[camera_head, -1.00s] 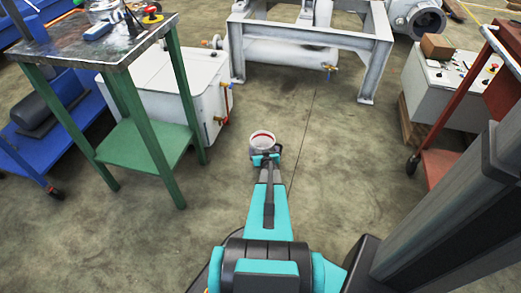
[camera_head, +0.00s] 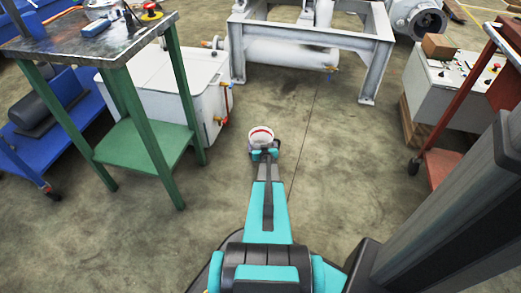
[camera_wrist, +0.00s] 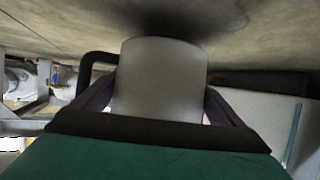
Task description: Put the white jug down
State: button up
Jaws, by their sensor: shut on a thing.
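The white jug (camera_head: 261,135) shows in the head view at the end of my outstretched arm, over the open floor, with a red band near its rim. In the wrist view the jug's pale body (camera_wrist: 160,80) fills the middle, with a dark handle (camera_wrist: 88,72) to its left. My gripper (camera_head: 265,153) is shut on the jug, and its dark fingers show on both sides of it in the wrist view. The floor (camera_wrist: 60,20) is at the top of that view, with a dark shadow by the jug's end. I cannot tell whether the jug touches the floor.
A green-legged workbench (camera_head: 130,50) and a white box unit (camera_head: 180,85) stand at the left. A grey steel frame (camera_head: 310,40) is ahead. A control box (camera_head: 450,80) and a red cart (camera_head: 440,165) stand at the right. The floor around the jug is clear.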

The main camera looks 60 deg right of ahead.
jog(key=shift+f+b, duration=0.4)
jog(key=shift+f, duration=0.7)
jog(key=shift+f, duration=0.1)
jog(key=o, duration=0.9)
jog(key=shift+p+v, duration=0.3)
jog(key=shift+v, duration=0.6)
jog(key=p+v, duration=0.2)
jog(key=v, duration=0.8)
jog(key=shift+p, duration=0.4)
jog(key=shift+a, duration=0.1)
